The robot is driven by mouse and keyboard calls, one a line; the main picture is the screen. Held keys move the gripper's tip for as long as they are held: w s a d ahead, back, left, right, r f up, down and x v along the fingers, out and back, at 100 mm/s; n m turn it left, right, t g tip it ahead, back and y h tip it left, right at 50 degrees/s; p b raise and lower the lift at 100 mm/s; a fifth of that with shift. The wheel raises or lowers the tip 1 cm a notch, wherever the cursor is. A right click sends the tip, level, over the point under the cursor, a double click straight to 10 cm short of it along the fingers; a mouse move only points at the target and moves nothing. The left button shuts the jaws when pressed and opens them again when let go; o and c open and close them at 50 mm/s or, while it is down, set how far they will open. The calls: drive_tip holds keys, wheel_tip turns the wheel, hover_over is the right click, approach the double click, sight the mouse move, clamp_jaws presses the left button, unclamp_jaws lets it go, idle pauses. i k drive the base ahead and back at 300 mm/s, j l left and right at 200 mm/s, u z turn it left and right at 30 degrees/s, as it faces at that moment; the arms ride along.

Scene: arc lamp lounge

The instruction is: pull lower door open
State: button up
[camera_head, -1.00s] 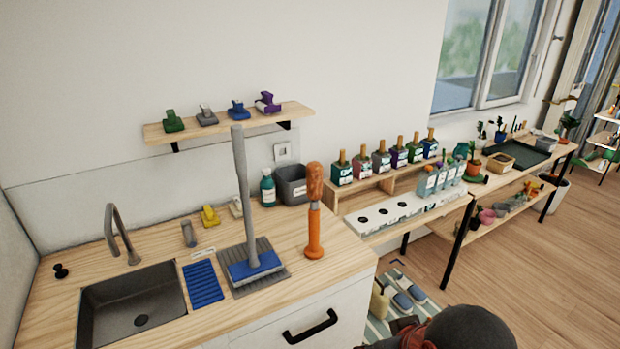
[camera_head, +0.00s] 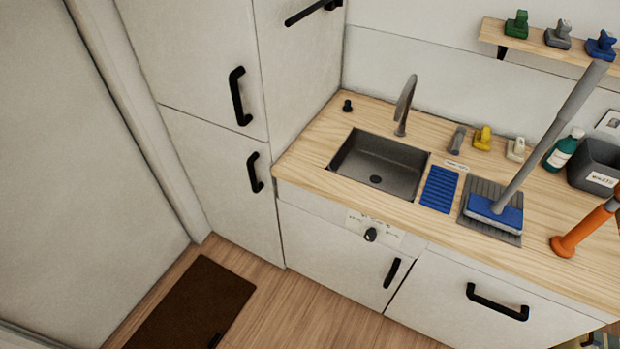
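A tall white cabinet stands left of the sink. Its lower door (camera_head: 222,190) is shut, with a black vertical handle (camera_head: 255,173) near its right edge. Its upper door (camera_head: 205,60) is also shut, with its own black handle (camera_head: 238,97). A seam separates the two doors. Under the sink is another white door (camera_head: 330,255), shut, with a black handle (camera_head: 391,272). My gripper is not in view.
The counter (camera_head: 310,160) with a sink (camera_head: 378,165) juts out right of the tall cabinet. A dark brown mat (camera_head: 195,305) lies on the wooden floor (camera_head: 310,315) before the cabinet. A drawer front (camera_head: 470,300) is at the right.

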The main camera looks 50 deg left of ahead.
sight(229, 172)
drive_tip(key=u, duration=2.4)
drive_tip(key=i+j+z, duration=0.2)
drive_tip(key=j+z, duration=0.2)
drive_tip(key=i+j+z, duration=0.1)
drive_tip(key=j+z, duration=0.25)
drive_tip(key=i+j+z, duration=0.1)
drive_tip(key=j+z, duration=0.3)
